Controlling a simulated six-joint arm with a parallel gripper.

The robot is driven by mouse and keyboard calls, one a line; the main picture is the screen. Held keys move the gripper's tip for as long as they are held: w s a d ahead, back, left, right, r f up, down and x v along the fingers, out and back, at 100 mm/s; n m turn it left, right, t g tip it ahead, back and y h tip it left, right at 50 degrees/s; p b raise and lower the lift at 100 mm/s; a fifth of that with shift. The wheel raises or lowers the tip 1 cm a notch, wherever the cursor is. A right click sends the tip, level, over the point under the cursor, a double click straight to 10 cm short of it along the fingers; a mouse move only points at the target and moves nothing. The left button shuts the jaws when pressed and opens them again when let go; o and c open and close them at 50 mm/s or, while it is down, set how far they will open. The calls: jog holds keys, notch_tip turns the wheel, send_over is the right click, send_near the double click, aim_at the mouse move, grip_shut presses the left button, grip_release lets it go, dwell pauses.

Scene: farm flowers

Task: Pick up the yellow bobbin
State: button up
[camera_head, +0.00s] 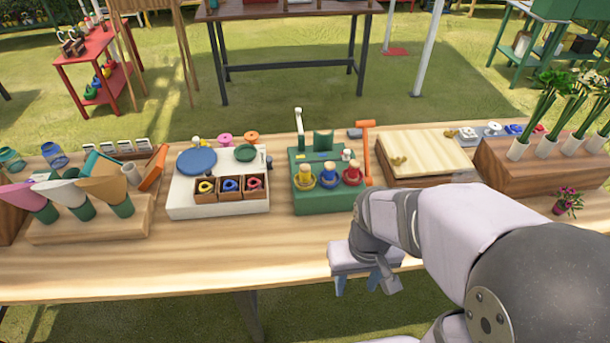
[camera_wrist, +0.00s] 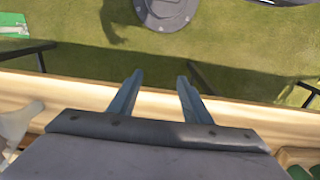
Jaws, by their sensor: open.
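My gripper (camera_head: 357,284) hangs at the front edge of the wooden table, pointing down, open and empty. In the wrist view its two fingers (camera_wrist: 159,80) are apart, with grass beyond them. No bobbin shows in the wrist view. A small yellow ring-like piece (camera_head: 206,186) sits in the left box of a white board (camera_head: 190,212), beside a blue and a pink one. A small yellowish piece (camera_head: 197,141) stands behind the board's blue disc. A yellow dish with a yellow peg-like piece (camera_head: 304,179) is on the green board. I cannot tell which of these is the bobbin.
A wooden box (camera_head: 428,152) and a planter (camera_head: 500,165) stand farther right. Cones (camera_head: 110,188) stand at left. The table's front strip (camera_head: 200,262) is clear.

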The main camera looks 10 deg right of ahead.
aim_at(302, 173)
notch_tip(302, 173, up, 5)
jog(key=w+a+r+m+t+b, duration=0.1)
jog(key=w+a+t, duration=0.35)
jog(key=w, duration=0.75)
jog(key=w+a+r+m+t+h+b, duration=0.15)
jog(key=w+a+t, duration=0.35)
jog(key=w, duration=0.7)
jog(key=w+a+m+t, duration=0.1)
jog(key=w+a+t, duration=0.4)
jog(key=w, duration=0.7)
jog(key=s+d+f+m+g+h+b, duration=0.1)
jog(key=s+d+f+m+g+h, duration=0.15)
jog(key=s+f+m+h, duration=0.65)
jog(key=shift+w+d+r+n+t+h+p, duration=0.15)
jog(key=shift+w+d+n+h+p, duration=0.35)
jog(key=shift+w+d, duration=0.6)
jog(key=shift+w+d+r+n+t+h+p, duration=0.1)
jog(key=shift+w+d+n+h+p, duration=0.15)
jog(key=shift+w+d+n+p, duration=0.8)
jog(key=shift+w+d+r+n+t+h, duration=0.15)
jog(key=shift+w+d+h, duration=0.4)
jog(key=shift+w, duration=1.05)
